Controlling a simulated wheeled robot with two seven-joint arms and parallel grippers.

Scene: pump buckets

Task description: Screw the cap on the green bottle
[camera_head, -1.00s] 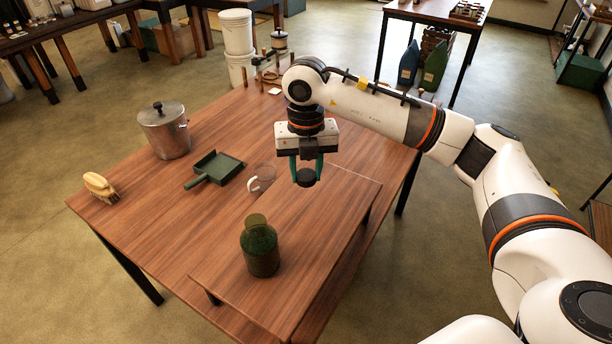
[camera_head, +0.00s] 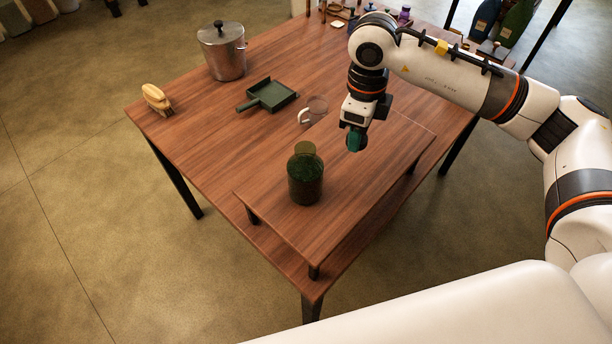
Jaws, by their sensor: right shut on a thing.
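The green bottle (camera_head: 305,182), of dark see-through glass with a lighter neck, stands upright on the low raised board at the front of the table. Its mouth shows no cap. My right gripper (camera_head: 354,144) hangs above the board, to the right of the bottle's neck and a little behind it, apart from it. It points down and is seen nearly side-on. It is shut on the dark round cap, which the teal fingers mostly hide at this angle. My left gripper is not in view.
A green dustpan (camera_head: 270,96), a metal pot (camera_head: 222,52) and a brush (camera_head: 157,98) are further left. The raised board (camera_head: 280,226) is bare around the bottle. Small items stand at the table's far edge.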

